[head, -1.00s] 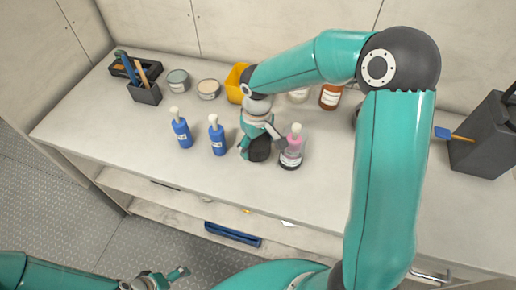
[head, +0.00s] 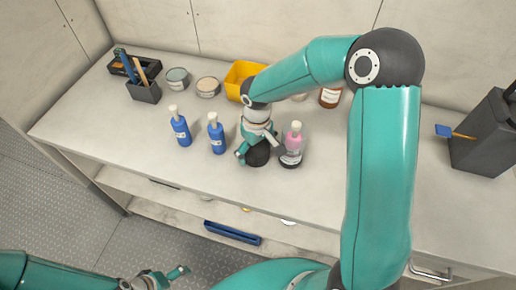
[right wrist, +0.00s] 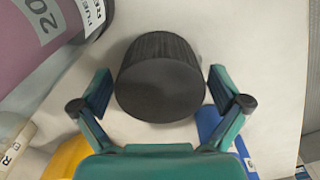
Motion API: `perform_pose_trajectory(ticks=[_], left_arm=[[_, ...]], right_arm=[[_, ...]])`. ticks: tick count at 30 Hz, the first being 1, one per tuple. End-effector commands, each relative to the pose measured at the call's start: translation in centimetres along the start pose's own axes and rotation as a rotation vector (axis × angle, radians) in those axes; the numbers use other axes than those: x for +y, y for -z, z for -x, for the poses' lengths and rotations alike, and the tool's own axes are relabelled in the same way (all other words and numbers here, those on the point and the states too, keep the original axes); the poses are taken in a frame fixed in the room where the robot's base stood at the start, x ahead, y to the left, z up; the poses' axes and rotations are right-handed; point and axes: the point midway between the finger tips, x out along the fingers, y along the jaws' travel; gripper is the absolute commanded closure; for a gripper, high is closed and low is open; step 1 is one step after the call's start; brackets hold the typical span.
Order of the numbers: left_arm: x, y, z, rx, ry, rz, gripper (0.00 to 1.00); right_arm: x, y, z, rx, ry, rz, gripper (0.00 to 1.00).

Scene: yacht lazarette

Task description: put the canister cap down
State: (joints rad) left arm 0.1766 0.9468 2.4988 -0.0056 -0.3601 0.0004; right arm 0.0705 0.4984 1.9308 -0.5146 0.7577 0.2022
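The canister cap (head: 258,155) is a black ribbed cylinder. In the head view it appears to rest on the counter, just left of a pink bottle with a dark base (head: 291,147). My right gripper (head: 257,148) is over it, partly covering it. In the right wrist view the cap (right wrist: 160,85) lies between the two spread fingers of my right gripper (right wrist: 160,92), with narrow strips of counter showing on both sides. My left gripper (head: 165,279) is low at the bottom edge of the head view, empty and partly cut off.
Two blue bottles (head: 180,130) (head: 216,137) stand left of the cap. Behind are a yellow bin (head: 238,78), two tins (head: 177,78) (head: 208,87) and a brown jar (head: 330,97). A dark container (head: 485,140) stands at right. The counter front (head: 215,180) is clear.

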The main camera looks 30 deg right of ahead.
Motion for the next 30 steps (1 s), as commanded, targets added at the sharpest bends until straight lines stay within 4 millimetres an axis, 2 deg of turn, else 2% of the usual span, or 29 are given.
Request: perform_pose_trajectory(ticks=[8, 14, 30], left_arm=[[0.0, 0.0, 0.1, 0.0, 0.0, 0.0, 0.05], [0.3, 0.0, 0.9, 0.001, 0.0, 0.0, 0.05], [0.0, 0.0, 0.0, 0.0, 0.0, 0.0, 0.05]], right_arm=[[0.0, 0.0, 0.1, 0.0, 0.0, 0.001, 0.0], [0.0, 0.1, 1.2, 0.002, -0.001, 0.001, 0.0], [-0.1, 0.1, 11.2, 0.004, 0.0, 0.001, 0.0]])
